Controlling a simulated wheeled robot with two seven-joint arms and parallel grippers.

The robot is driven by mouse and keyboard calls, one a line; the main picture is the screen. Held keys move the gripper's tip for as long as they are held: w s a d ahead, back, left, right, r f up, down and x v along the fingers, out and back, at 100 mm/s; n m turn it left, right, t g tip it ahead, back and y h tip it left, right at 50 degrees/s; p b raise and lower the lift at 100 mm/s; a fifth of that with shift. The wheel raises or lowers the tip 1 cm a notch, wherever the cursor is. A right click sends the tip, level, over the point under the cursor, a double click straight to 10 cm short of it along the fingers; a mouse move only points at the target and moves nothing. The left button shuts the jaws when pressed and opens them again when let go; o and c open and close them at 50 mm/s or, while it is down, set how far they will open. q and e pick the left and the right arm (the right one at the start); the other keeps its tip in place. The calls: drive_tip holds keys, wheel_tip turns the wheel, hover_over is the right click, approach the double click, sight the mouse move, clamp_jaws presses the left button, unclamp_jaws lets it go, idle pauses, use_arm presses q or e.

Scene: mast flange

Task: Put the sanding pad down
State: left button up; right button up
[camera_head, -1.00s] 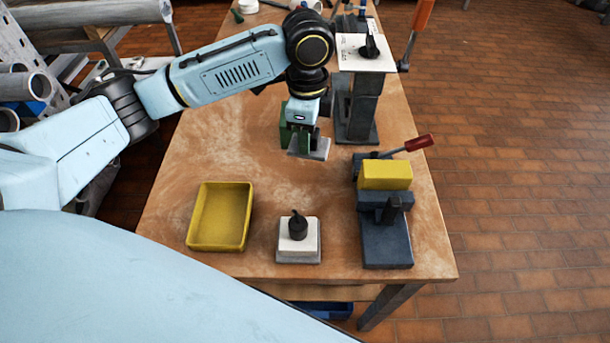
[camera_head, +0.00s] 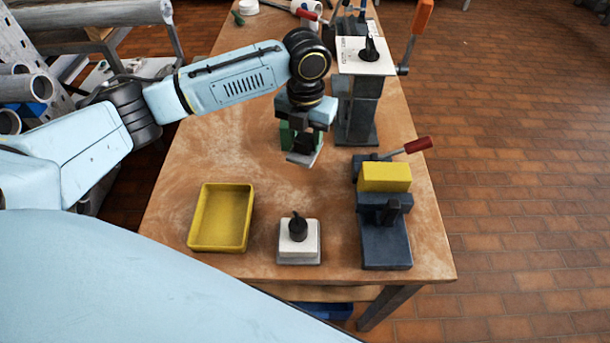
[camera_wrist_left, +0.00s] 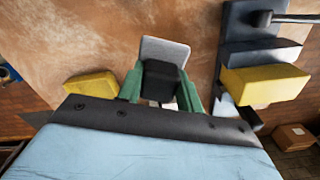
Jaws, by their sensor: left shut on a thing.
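The sanding pad is a flat light-grey plate (camera_head: 305,157) under a dark block-like grip. My left gripper (camera_head: 300,142), with green fingers, is shut on it and holds it over the middle of the table, in front of the grey column. In the left wrist view the pad's grey plate (camera_wrist_left: 165,49) sticks out beyond the dark grip (camera_wrist_left: 160,80), which sits between the green fingers (camera_wrist_left: 160,90). The plate looks a little tilted in the head view. I cannot tell its exact height above the wood. My right gripper is not in view.
A yellow tray (camera_head: 194,220) stands at the front left of the wooden table (camera_head: 195,150). A white block with a black knob (camera_head: 299,246) sits front centre. A dark clamp fixture (camera_head: 385,245) holding a yellow block (camera_head: 384,177) is at right. The grey column (camera_head: 357,110) stands behind.

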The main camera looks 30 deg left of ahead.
use_arm(q)
wheel_tip(320, 180, down, 10)
drive_tip(key=shift+r+b, duration=0.15)
drive_tip(key=shift+b, duration=0.2)
drive_tip(key=shift+f, duration=0.2)
drive_tip(key=o, duration=1.1)
wheel_tip(320, 180, up, 12)
drive_tip(key=shift+r+p, duration=0.25)
drive_tip(key=shift+p, duration=0.15)
